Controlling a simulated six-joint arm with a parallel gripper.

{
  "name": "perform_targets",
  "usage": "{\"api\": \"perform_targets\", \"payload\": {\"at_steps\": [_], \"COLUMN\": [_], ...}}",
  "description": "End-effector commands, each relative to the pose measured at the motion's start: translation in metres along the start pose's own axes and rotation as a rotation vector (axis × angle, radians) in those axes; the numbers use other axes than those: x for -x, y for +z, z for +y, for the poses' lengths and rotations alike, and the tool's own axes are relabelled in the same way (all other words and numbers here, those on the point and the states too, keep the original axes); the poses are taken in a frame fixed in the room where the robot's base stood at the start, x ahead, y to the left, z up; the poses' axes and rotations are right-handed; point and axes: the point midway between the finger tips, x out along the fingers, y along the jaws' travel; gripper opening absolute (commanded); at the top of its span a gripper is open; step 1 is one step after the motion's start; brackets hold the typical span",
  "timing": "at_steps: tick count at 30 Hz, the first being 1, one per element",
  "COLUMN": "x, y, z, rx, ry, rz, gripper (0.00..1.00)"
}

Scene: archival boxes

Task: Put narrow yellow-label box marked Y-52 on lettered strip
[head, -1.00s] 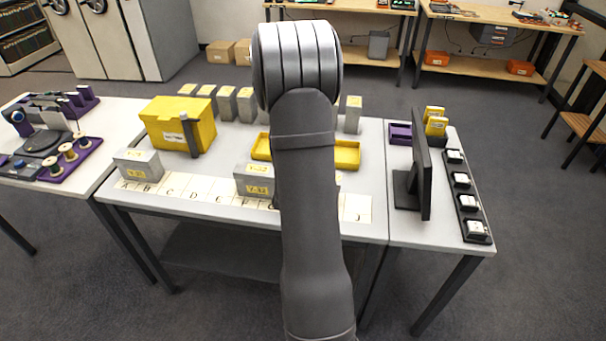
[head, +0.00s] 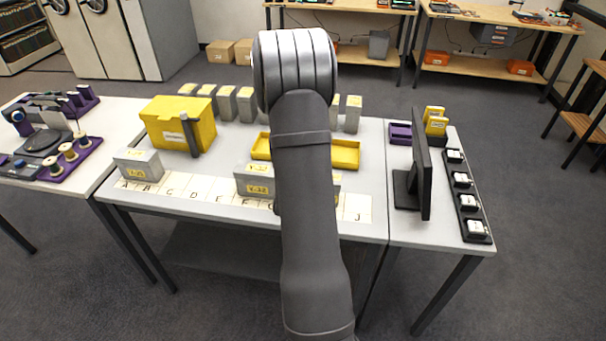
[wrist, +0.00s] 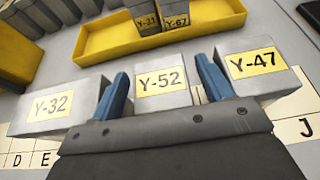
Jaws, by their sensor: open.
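The narrow grey box with yellow label Y-52 (wrist: 163,82) stands between the two blue fingers of my gripper (wrist: 162,70) in the wrist view. The fingers are open, one on each side of it. I cannot tell whether they touch it, and its base is hidden. Box Y-32 (wrist: 52,106) is to its left and box Y-47 (wrist: 255,70) to its right. The lettered strip (head: 205,188) runs along the table's front; D, E and J show in the wrist view. In the head view my arm hides Y-52 and the gripper; Y-32 (head: 254,181) stands on the strip.
A yellow tray (wrist: 90,38) lies behind, with narrow boxes Y-21 (wrist: 146,22) and Y-67 (wrist: 176,20) in or behind it. A large yellow box (head: 180,122) and several grey boxes (head: 226,103) stand further back. Another grey box (head: 138,163) stands at the strip's left end.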

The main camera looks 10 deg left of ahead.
Motion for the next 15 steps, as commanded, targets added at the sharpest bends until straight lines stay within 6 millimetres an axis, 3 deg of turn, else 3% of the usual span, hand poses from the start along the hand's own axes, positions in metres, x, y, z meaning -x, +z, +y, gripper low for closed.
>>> {"api": "perform_targets", "payload": {"at_steps": [5,15], "x": [0.010,0.080], "y": [0.003,0.003], "z": [0.000,0.001], "rx": [0.000,0.000], "ry": [0.001,0.002], "rz": [-0.001,-0.001], "gripper": [0.73,0.73]}}
